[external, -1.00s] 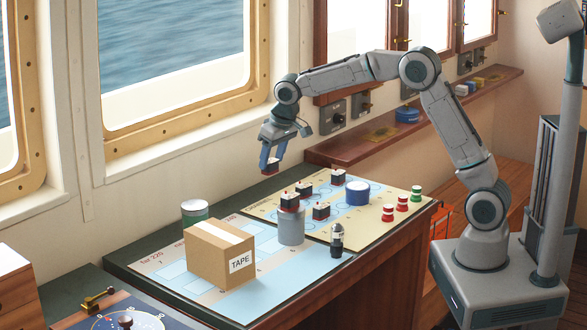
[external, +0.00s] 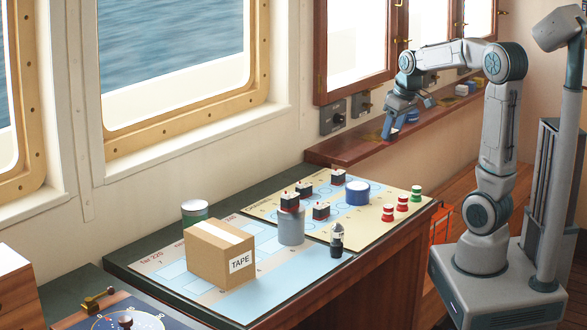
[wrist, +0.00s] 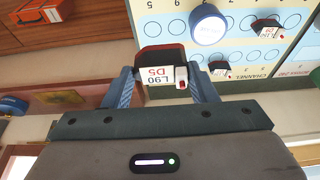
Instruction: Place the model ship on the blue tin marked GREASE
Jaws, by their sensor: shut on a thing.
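My gripper (external: 389,132) is raised over the back ledge in the external view. I cannot read GREASE on either.
Several other model ships (external: 320,211) stand on the chart board, one on a grey tin (external: 291,229). A TAPE box (external: 220,255), a green tin (external: 194,211), a dark bottle (external: 337,240) and red and green buoys (external: 402,203) stand around. A window wall rises behind the ledge (external: 345,150).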

